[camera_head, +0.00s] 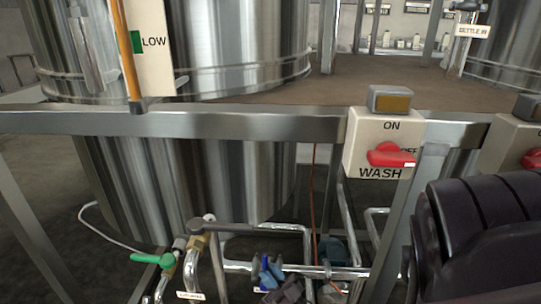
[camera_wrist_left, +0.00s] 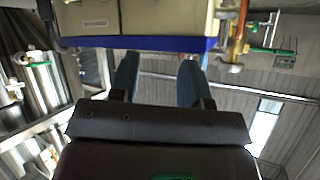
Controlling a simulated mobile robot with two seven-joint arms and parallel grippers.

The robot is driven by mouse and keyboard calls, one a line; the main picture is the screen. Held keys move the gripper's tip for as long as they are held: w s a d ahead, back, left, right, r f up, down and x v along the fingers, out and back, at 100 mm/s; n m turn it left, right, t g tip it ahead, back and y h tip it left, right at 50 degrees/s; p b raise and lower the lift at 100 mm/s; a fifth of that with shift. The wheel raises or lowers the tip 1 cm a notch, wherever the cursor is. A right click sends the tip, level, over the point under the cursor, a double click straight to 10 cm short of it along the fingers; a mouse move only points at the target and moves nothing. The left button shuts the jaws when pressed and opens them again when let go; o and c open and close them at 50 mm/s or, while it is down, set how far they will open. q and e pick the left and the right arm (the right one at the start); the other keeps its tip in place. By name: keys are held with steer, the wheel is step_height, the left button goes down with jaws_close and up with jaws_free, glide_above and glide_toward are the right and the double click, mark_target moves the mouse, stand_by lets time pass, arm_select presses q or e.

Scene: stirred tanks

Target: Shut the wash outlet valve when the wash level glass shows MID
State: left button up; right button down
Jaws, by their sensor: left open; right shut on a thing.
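The level glass (camera_head: 126,45) holds an orange column that rises past the green LOW mark (camera_head: 134,41) and out of the top of the head view. No MID mark is in view. Low in the head view, my right gripper (camera_head: 267,271) is shut on a bright blue handle (camera_head: 266,263) at the pipework under the tank. Its label is too small to read, so I cannot tell for sure that this is the wash outlet valve. My left gripper (camera_wrist_left: 158,80) is open and empty in the left wrist view, its fingers close to a beige box.
A WASH switch box (camera_head: 358,140) with red knob (camera_head: 391,155) and amber lamp (camera_head: 393,102) is on the steel rail (camera_head: 230,124). A green-handled valve (camera_head: 152,260) and bent pipes stand at lower left. The beige box (camera_wrist_left: 140,20) has a blue lower edge.

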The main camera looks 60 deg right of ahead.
steer(key=c, duration=1.1)
jaws_free()
steer(key=shift+s+f, duration=0.1)
arm_select(q)
steer(key=shift+w+a+r+t+b, duration=0.1)
steer(key=shift+a+r+t+b, duration=0.25)
steer(key=shift+b, duration=0.35)
arm_select(e)
steer(key=v, duration=1)
steer(key=shift+s+f, duration=0.2)
steer(key=shift+f, duration=0.05)
arm_select(q)
steer(key=shift+d+f, duration=0.25)
steer(key=shift+f, duration=0.05)
